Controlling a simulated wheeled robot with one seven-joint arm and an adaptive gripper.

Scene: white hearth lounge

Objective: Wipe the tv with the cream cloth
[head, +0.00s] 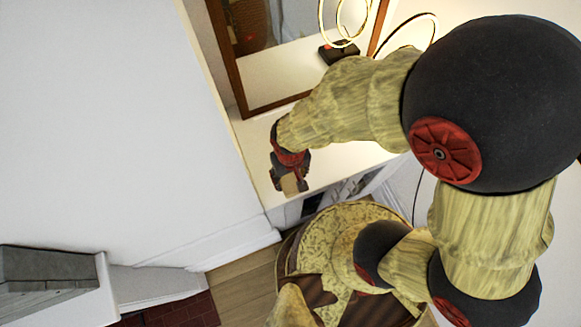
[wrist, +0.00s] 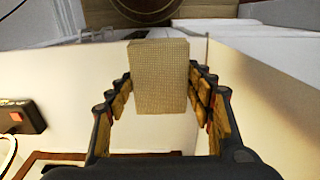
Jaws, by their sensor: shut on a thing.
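The cream cloth (wrist: 160,76) shows as a folded, woven block between my fingers in the wrist view. My gripper (head: 291,176) is shut on it, and the cloth (head: 290,185) shows at the fingertips in the head view. The gripper points down over the front part of a white shelf top. No screen is clearly recognisable as the tv. A brown wood-framed glossy panel (head: 285,75) stands at the back of the shelf, apart from the cloth; I cannot tell if it is the tv or a mirror.
The white shelf top (head: 255,150) is bare around my gripper. A dark box (head: 338,53) with a red spot and glowing rings stand near the panel. A plain white wall (head: 110,120) fills the left.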

